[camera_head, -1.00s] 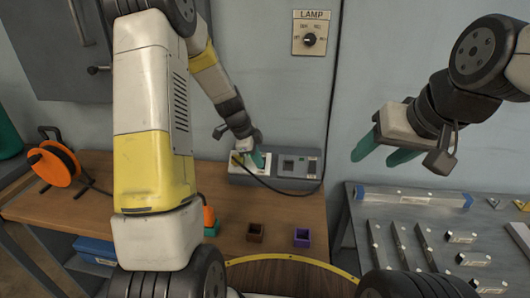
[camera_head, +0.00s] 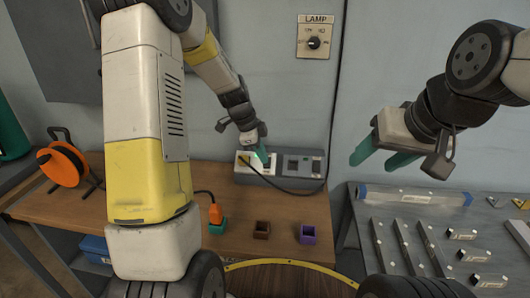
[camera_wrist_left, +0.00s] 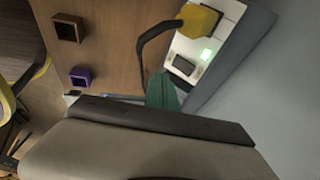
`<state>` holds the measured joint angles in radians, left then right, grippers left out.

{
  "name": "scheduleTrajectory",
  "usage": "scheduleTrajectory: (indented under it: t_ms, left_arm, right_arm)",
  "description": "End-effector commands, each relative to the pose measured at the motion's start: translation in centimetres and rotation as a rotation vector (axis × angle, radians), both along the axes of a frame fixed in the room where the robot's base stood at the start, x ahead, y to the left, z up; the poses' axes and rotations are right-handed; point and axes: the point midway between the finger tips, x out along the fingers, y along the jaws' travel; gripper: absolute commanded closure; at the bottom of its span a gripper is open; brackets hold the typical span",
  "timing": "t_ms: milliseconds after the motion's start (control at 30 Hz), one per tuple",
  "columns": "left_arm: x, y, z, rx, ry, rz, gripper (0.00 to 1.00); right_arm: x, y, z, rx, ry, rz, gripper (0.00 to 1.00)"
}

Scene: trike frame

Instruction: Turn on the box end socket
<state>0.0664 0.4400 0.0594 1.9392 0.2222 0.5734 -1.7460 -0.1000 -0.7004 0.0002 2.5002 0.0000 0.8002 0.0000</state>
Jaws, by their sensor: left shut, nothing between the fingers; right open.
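The grey box (camera_head: 305,167) stands at the back of the wooden bench against the wall. Its left end carries a white socket panel (camera_head: 243,173). My right gripper (camera_head: 380,158) is open and empty over the metal table.
An orange cable reel (camera_head: 62,163) stands at the bench's left. An orange plug (camera_head: 215,212) sits in a teal holder, beside brown (camera_head: 262,230) and purple (camera_head: 308,234) holders. The metal table (camera_head: 355,215) holds several metal bars. A lamp knob panel (camera_head: 316,36) is on the wall.

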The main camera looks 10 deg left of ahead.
Motion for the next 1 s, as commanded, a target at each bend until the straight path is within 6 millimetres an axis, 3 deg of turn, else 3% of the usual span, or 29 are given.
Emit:
scheduleTrajectory:
  t_ms: [500,1000]
  left_arm:
    - [-3.6,2.7,7.3,0.001,-0.003,0.003,1.0]
    - [-4.1,3.0,8.3,0.001,0.0,0.002,1.0]
  right_arm:
    - [0.0,0.0,0.0,0.0,0.0,0.0,0.44]
    - [0.0,0.0,0.0,0.0,0.0,0.0,0.44]
